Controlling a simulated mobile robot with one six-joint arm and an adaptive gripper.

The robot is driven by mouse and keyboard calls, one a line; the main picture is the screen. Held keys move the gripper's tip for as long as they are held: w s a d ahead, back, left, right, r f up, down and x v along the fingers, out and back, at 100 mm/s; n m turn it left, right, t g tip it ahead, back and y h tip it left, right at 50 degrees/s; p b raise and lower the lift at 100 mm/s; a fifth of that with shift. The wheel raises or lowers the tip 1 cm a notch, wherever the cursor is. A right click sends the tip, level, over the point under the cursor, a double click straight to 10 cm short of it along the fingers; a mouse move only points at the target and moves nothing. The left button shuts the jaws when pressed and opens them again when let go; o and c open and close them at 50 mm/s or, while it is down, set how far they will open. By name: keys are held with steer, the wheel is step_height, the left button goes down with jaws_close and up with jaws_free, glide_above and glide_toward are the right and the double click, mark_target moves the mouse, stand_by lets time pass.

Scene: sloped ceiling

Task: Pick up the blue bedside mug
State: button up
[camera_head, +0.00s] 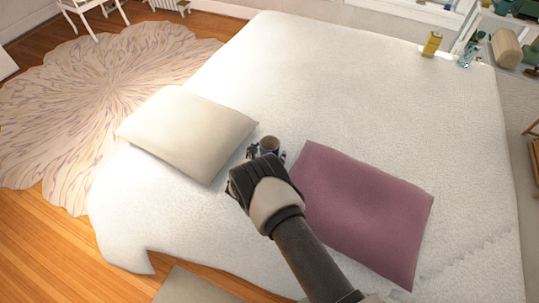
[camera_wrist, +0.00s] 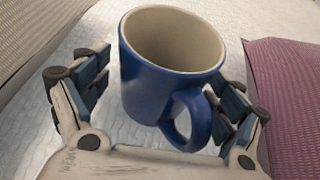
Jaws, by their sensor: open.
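The blue mug (camera_wrist: 150,88) has a cream inside and stands on the white bed (camera_head: 300,75). In the wrist view it sits between the two open fingers of my gripper (camera_wrist: 158,95), with its handle toward the lower right. A gap shows between the left finger and the mug; the right finger is close behind the handle, and I cannot tell whether it touches. In the head view only the mug's rim and upper part (camera_head: 270,144) show beyond my gripper (camera_head: 265,152), which hides the rest.
A cream pillow (camera_head: 188,132) lies left of the mug and a mauve pillow (camera_head: 362,212) lies to the right, both close to my gripper. The bed beyond the mug is clear. A yellow item (camera_head: 432,44) stands at the far right edge.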

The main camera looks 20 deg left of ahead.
steer(key=shift+w, duration=0.15)
steer(key=c, duration=1.4)
steer(key=shift+r, duration=0.15)
